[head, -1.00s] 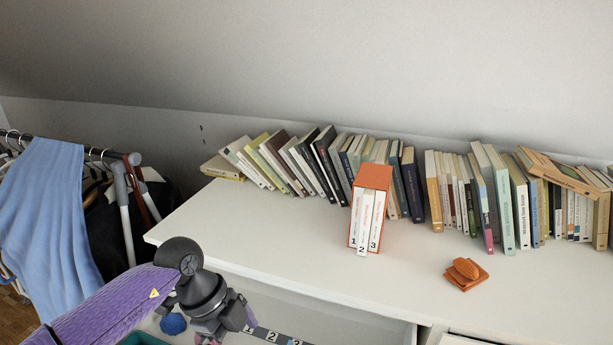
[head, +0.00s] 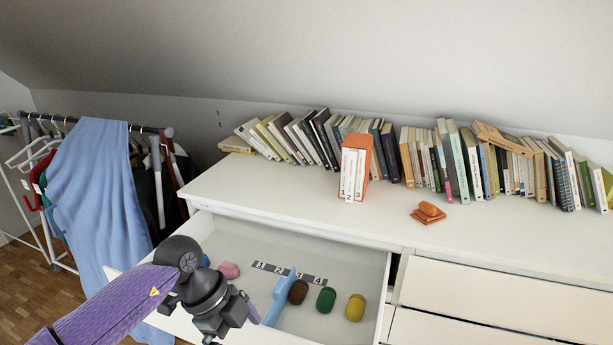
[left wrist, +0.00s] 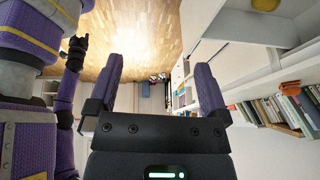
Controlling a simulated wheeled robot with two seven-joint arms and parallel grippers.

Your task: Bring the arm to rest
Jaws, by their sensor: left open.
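My left arm comes in from the left in the head view, bent over the left part of the open drawer (head: 384,262). Its gripper (head: 245,318) is low in the picture, in front of the drawer, and its fingertips are partly hidden. In the left wrist view the two purple fingers of the left gripper (left wrist: 158,85) stand wide apart with nothing between them.
The drawer holds a number strip (head: 290,273), a pink piece (head: 229,270), a blue handled item (head: 281,297), and brown (head: 298,291), green (head: 326,299) and yellow (head: 355,307) pieces. Books and an orange slipcase (head: 375,166) stand on the dresser. A clothes rack (head: 165,150) is left.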

